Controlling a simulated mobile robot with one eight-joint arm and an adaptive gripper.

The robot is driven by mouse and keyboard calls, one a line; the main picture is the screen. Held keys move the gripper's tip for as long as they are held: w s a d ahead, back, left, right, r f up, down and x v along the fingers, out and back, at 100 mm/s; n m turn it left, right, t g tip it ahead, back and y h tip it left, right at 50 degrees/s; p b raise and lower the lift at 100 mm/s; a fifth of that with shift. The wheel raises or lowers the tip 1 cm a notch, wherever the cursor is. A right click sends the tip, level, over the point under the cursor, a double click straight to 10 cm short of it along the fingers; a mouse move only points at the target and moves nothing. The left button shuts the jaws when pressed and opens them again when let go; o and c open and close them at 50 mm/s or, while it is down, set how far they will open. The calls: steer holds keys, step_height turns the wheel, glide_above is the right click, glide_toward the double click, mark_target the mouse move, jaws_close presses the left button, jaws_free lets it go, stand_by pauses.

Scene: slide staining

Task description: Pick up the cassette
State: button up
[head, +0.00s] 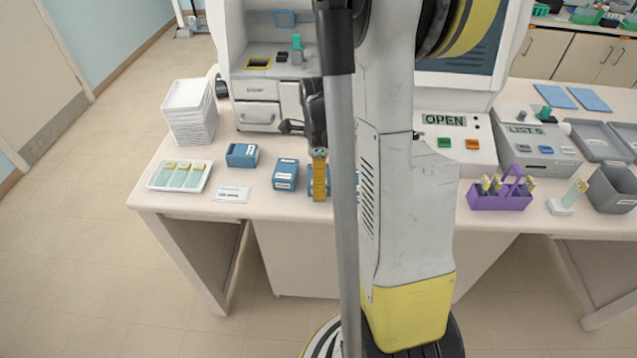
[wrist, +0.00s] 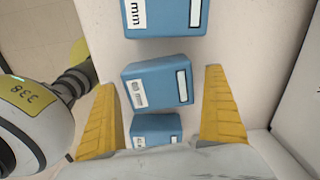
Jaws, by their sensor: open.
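Several small blue boxes with white labels, which look like the cassettes, stand in a row on the bench. In the head view one is at the left (head: 241,155), one in the middle (head: 286,174), and one is partly hidden behind my gripper (head: 320,178). In the wrist view a near-top box (wrist: 163,17), a middle box (wrist: 158,88) and a lower box (wrist: 156,130) show. My gripper (wrist: 160,77) is open, its yellow fingers apart on either side of the middle and lower boxes in the picture. I see no finger touching a box; the height gap is unclear.
A white tray of slides (head: 180,176), a label card (head: 231,193) and a stack of white trays (head: 188,115) are to the left. A purple carrier (head: 499,198) and a machine reading OPEN (head: 455,140) are to the right. The bench's front edge is close.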

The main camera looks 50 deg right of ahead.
steer(key=c, duration=1.4)
